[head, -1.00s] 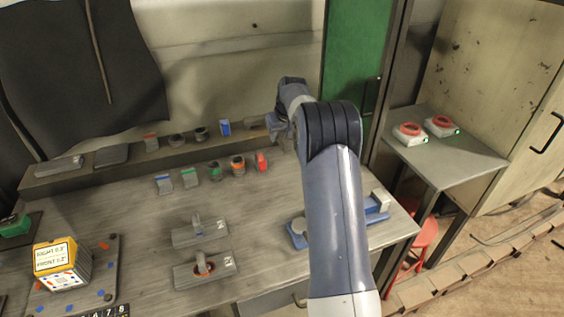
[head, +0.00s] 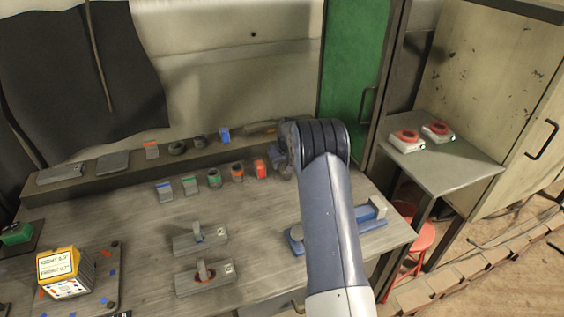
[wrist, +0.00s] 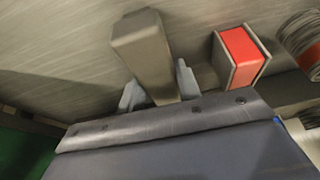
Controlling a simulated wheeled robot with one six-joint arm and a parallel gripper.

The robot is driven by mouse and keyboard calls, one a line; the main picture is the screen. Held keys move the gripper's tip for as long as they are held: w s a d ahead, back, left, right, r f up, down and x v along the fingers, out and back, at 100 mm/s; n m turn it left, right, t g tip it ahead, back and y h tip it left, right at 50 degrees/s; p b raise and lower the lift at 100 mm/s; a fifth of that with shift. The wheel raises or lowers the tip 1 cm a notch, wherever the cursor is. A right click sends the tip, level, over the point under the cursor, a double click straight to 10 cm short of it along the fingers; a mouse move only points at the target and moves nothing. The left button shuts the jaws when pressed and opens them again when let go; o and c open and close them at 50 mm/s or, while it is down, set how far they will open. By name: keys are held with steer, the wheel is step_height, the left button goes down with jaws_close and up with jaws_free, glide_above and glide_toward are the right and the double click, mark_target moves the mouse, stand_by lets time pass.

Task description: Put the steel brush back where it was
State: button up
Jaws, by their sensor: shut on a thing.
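In the wrist view my gripper (wrist: 160,92) is shut on a grey-brown block-like thing, likely the steel brush (wrist: 142,45). It sticks out between the two grey fingertips, over a grey surface. Its bristles cannot be made out. A red block in a grey holder (wrist: 240,55) stands close to the right, apart from it. In the head view my gripper is mostly hidden behind my arm, just right of the red block (head: 260,169). What it holds cannot be made out there.
On the back ledge (head: 70,190) lie a long brown thing (head: 262,127), a blue piece (head: 224,134) and several others. An orange-banded ring (head: 237,172) stands left of the red block. A blue tool (head: 372,214) lies to the right. The table's middle front holds two grey plates (head: 200,238).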

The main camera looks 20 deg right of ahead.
steer(key=shift+f, duration=0.15)
steer(key=o, duration=1.1)
steer(key=shift+c, duration=0.2)
steer(key=b+v, duration=0.2)
steer(key=v, duration=1)
steer(key=shift+r, duration=0.25)
steer(key=shift+o, duration=0.4)
